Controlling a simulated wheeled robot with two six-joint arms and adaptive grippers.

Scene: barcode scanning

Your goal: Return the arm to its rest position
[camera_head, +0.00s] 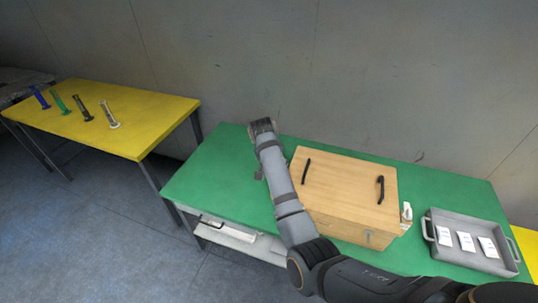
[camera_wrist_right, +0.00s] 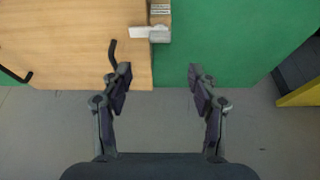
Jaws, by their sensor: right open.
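My right gripper (camera_wrist_right: 160,74) is open and empty in the right wrist view. Its two dark fingers stand apart, and I see green table and grey floor between them. The left finger overlaps the near right corner of the wooden box (camera_wrist_right: 70,40). A grey arm of mine comes in from the lower right of the head view, bends, and reaches up along the left side of the wooden box (camera_head: 340,185). No fingertips show in the head view. My left gripper is in neither view.
The box with two black handles stands on the green table (camera_head: 225,160). A small white device (camera_head: 406,212) is at its right edge. A grey tray (camera_head: 468,215) holds white packets (camera_head: 466,241). A yellow table (camera_head: 150,115) with several cylinders stands left; open floor lies between.

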